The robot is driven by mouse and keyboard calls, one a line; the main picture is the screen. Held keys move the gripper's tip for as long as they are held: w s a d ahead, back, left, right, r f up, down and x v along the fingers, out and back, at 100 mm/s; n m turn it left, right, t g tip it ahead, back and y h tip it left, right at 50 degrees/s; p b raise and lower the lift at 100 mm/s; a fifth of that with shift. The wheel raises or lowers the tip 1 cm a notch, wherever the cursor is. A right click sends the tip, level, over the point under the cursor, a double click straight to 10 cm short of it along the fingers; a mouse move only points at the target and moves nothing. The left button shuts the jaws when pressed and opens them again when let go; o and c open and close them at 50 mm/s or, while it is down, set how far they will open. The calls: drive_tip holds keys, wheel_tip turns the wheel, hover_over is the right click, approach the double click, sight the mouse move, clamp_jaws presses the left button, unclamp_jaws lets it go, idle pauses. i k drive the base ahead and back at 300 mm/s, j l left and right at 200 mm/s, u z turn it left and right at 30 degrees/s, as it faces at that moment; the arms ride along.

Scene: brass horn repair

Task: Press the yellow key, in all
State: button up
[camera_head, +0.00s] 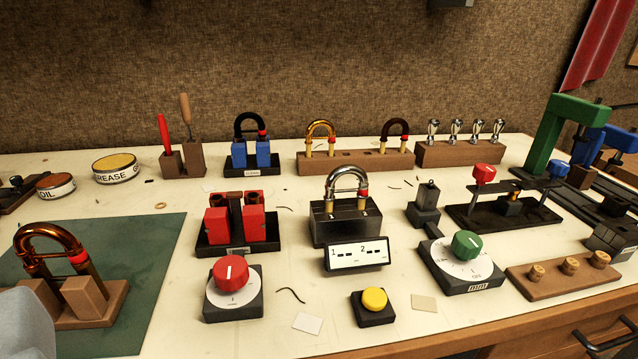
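The yellow key (374,299) is a round yellow button on a small black square base. It sits near the front edge of the bench, right of the middle in the head camera view. Its top is unobstructed and nothing touches it. Just behind it stands a small display (356,254) with "1 --" and "2 --" on its face. The display is in front of a dark block (345,225) that holds a silver U-shaped tube (346,180). My gripper's fingers do not show. A pale grey shape cuts into the lower left corner, and I cannot tell what it is.
A red dial (231,272) stands left of the key and a green dial (467,245) to its right. A white card (308,323) and a beige card (424,303) lie flat beside it. A wooden block with pegs (568,270) is farther right. A green mat (125,250) lies left.

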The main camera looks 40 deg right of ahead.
sight(375, 299)
drive_tip(key=z, duration=1.05)
